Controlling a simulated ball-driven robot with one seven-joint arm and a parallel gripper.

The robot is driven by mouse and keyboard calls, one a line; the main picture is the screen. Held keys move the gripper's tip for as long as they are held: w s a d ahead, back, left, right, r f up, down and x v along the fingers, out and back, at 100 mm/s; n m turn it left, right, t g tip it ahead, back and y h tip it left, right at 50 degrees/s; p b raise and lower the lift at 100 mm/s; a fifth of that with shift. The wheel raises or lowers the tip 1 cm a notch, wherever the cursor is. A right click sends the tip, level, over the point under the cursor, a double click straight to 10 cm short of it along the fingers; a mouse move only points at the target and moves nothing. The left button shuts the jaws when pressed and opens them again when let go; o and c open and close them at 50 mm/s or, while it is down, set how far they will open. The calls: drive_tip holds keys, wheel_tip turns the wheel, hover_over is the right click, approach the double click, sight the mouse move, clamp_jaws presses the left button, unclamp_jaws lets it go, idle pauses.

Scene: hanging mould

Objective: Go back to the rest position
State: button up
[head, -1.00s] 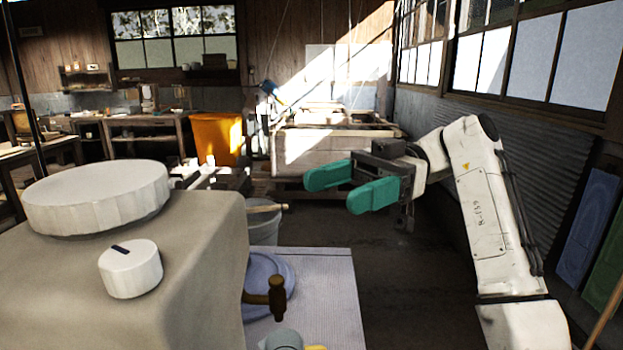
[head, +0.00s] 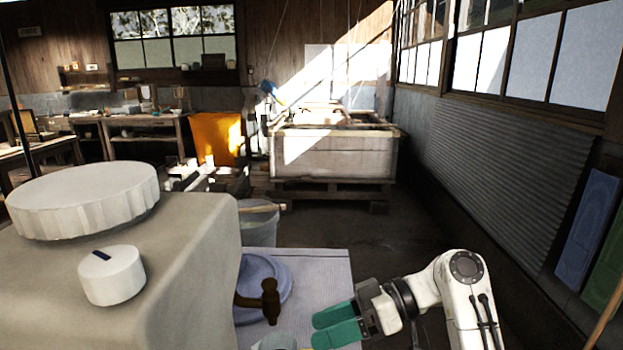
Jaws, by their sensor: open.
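My gripper (head: 326,328) is low in the head view, at the right part of the grey ribbed mat. Its two teal fingers point left and stand apart with nothing between them. My white arm bends down to it from the lower right. The gripper covers part of the mat's near edge, and I cannot tell its height above the mat.
A beige machine (head: 190,275) with two white knobs fills the left front. A brown tap (head: 268,300) juts over a lavender dish (head: 277,283) on the mat (head: 325,270). A bucket (head: 258,228) stands behind. A wooden vat (head: 335,158) is farther back; the floor before it is clear.

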drive_tip(key=s+d+f+m+t+h, duration=0.35)
drive_tip(key=s+d+f+m, duration=0.2)
drive_tip(key=f, duration=0.45)
drive_tip(key=s+d+f+m+t+h, duration=0.35)
drive_tip(key=s+d+f+m, duration=0.2)
drive_tip(key=f, duration=0.55)
drive_tip(key=s+d+m+h, duration=0.3)
drive_tip(key=s+d+h, duration=0.4)
drive_tip(key=s+d, duration=0.55)
drive_tip(key=s+d+f+g+p, duration=0.1)
drive_tip(key=s+f+g+p, duration=0.2)
drive_tip(key=s, duration=0.7)
drive_tip(key=shift+s+m+g, duration=0.15)
drive_tip(key=shift+m+g, duration=0.15)
drive_tip(key=shift+g, duration=0.2)
